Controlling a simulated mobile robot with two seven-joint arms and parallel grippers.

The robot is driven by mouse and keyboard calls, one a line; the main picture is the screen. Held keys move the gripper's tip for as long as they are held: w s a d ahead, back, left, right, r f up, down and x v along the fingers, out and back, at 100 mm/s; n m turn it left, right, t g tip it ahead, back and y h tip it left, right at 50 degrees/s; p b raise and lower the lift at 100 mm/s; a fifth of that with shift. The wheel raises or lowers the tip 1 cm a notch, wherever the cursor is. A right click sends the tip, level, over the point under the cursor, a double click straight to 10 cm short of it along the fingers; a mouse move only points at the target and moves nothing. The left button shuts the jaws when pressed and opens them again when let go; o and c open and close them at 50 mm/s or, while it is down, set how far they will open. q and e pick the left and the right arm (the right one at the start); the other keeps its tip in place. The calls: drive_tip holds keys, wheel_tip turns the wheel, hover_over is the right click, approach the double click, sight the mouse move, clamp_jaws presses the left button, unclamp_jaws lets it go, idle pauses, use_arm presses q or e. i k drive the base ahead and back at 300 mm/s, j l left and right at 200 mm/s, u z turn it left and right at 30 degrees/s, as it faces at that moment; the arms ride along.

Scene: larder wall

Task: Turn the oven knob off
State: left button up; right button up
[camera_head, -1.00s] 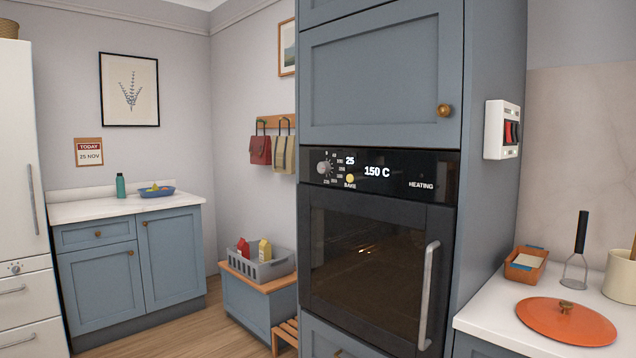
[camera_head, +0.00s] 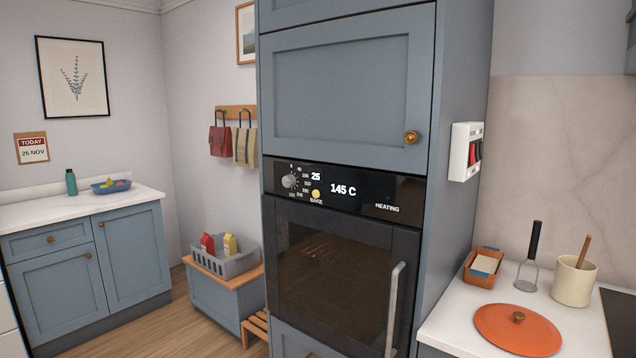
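The oven (camera_head: 335,275) is built into a tall blue-grey cabinet in the middle of the view. Its black control panel (camera_head: 411,189) reads 145 C and HEATING, with a smaller 25. The round grey oven knob (camera_head: 289,181) is at the panel's left, with a printed scale around its right side. Its exact setting is too small to read. Neither of my grippers is in view.
A white switch box (camera_head: 464,152) with red and black switches is on the cabinet's right side. The right counter holds an orange lid (camera_head: 517,329), a masher, a utensil pot (camera_head: 573,281) and a small box. A low bench (camera_head: 222,294) with a grey crate stands left of the oven.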

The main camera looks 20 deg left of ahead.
sight(289, 180)
drive_tip(key=i+j+z, duration=0.15)
drive_tip(key=j, duration=0.3)
drive_tip(key=i+j+z, duration=0.1)
drive_tip(key=j, duration=0.35)
drive_tip(key=i+j+z, duration=0.15)
drive_tip(key=j, duration=0.3)
drive_tip(key=j+z, duration=0.15)
drive_tip(key=j, duration=0.3)
drive_tip(key=i+j, duration=0.1)
drive_tip(key=j, duration=0.6)
drive_tip(key=i+j, duration=0.1)
drive_tip(key=j, duration=0.6)
drive_tip(key=i+j+z, duration=0.1)
drive_tip(key=j, duration=0.6)
drive_tip(key=i+j, duration=0.1)
drive_tip(key=j, duration=0.6)
